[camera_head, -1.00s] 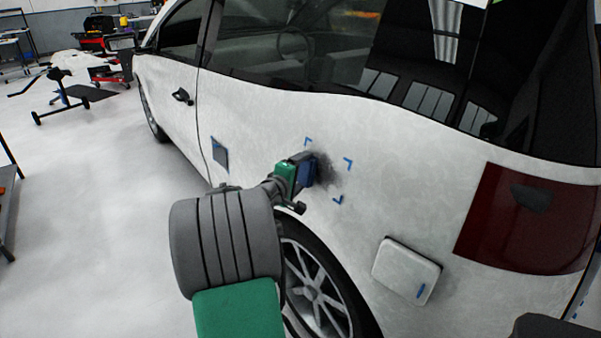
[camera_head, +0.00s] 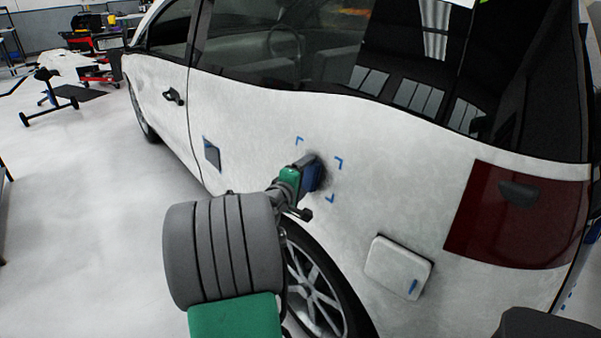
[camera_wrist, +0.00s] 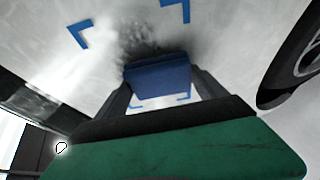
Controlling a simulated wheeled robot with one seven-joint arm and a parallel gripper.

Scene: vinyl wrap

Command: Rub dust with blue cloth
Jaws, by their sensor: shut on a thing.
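My gripper (camera_wrist: 158,92) is shut on the blue cloth (camera_wrist: 158,76), a folded block-like pad held between its fingers. In the head view the blue cloth (camera_head: 312,177) is at the white car's side panel, above the rear wheel. The dark dust (camera_wrist: 140,38) is a grey smudge on the panel, just beyond the cloth's edge in the wrist view. In the head view only a small part of the dust (camera_head: 318,160) shows around the cloth. Blue corner marks (camera_head: 338,162) frame the dusty area. The cloth looks close to or touching the panel; I cannot tell which.
The rear wheel (camera_head: 318,285) is below my gripper. The floor at left is open.

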